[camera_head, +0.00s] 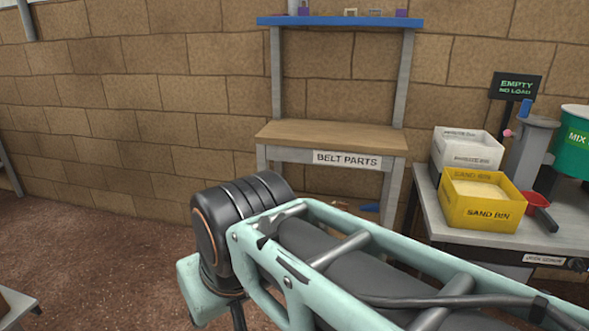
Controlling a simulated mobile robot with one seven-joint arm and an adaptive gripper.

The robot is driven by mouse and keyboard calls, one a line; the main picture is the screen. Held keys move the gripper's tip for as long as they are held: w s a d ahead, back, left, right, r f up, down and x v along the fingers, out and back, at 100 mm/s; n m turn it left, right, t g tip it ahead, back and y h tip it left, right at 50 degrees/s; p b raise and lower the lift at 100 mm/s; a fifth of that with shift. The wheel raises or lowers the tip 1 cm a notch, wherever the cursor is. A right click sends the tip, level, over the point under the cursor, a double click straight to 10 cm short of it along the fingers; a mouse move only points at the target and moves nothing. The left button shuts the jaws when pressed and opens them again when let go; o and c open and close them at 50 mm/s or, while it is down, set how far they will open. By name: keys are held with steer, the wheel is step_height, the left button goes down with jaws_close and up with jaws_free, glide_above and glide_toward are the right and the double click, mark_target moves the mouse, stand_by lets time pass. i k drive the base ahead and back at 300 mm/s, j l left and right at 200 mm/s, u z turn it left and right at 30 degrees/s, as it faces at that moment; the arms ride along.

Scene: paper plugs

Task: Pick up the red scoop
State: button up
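The red scoop (537,199) lies on the grey bench at the right, just right of the yellow sand bin. A dark handle appears to run from it toward the front edge of the bench. The bin hides part of its left side. My gripper is not in view.
The yellow sand bin (480,216) stands at the front of the bench (455,238), with a white bin (467,135) behind it. A grey machine with a pink knob and a green mix drum (575,150) stand behind. A wooden shelf table (330,135) is against the wall.

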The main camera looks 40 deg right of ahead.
mark_target(538, 214)
steer(key=z, duration=0.45)
steer(key=l+z, duration=0.1)
steer(key=z, duration=0.35)
steer(key=l+z, duration=0.1)
steer(key=z, duration=0.35)
steer(key=l+z, duration=0.1)
steer(key=z, duration=0.35)
steer(key=l+z, duration=0.1)
steer(key=z, duration=0.8)
steer(key=i+j, duration=0.15)
steer(key=i, duration=0.3)
steer(key=i+j, duration=0.15)
steer(key=i, duration=0.3)
steer(key=i+j+z, duration=0.1)
steer(key=z, duration=0.25)
steer(key=i+j+z, duration=0.2)
steer(key=z, duration=0.15)
steer(key=i, duration=0.1)
